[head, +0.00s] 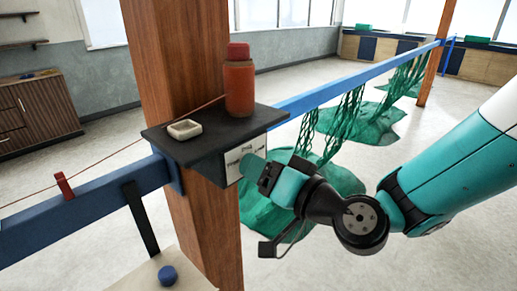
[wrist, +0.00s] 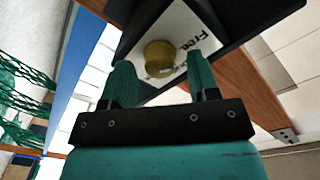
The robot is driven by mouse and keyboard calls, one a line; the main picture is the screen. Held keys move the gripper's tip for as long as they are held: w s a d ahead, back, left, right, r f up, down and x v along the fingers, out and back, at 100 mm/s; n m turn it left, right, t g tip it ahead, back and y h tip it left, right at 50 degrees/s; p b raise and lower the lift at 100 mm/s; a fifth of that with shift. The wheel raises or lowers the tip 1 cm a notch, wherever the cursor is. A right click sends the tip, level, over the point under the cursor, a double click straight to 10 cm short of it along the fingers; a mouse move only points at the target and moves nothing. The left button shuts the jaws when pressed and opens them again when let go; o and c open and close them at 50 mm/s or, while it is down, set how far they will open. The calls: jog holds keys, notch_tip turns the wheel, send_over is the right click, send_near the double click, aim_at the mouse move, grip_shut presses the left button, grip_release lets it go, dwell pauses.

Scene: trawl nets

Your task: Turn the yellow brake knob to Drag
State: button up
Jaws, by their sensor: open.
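The yellow brake knob (wrist: 159,58) shows in the wrist view as a round, dull yellow knob on a white label plate (wrist: 180,30) with black lettering. Only part of the lettering shows, and I cannot tell which mark the knob points to. My gripper (wrist: 160,75) is open, with one green finger on each side of the knob's lower part. I cannot tell whether the fingers touch it. In the head view my gripper (head: 258,172) is at the plate under the dark shelf, and it hides the knob there.
The dark shelf (head: 205,140) on the wooden post (head: 170,60) carries an orange bottle (head: 239,85) and a small white dish (head: 184,130). A blue rail (head: 350,82) runs past the post, with green nets (head: 350,130) hanging from it.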

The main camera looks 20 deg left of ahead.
jog(key=shift+w+a, duration=0.2)
jog(key=shift+a, duration=0.25)
jog(key=c, duration=0.9)
jog(key=shift+m, duration=0.3)
jog(key=m+p, duration=0.2)
jog(key=m, duration=0.9)
jog(key=shift+p, duration=0.35)
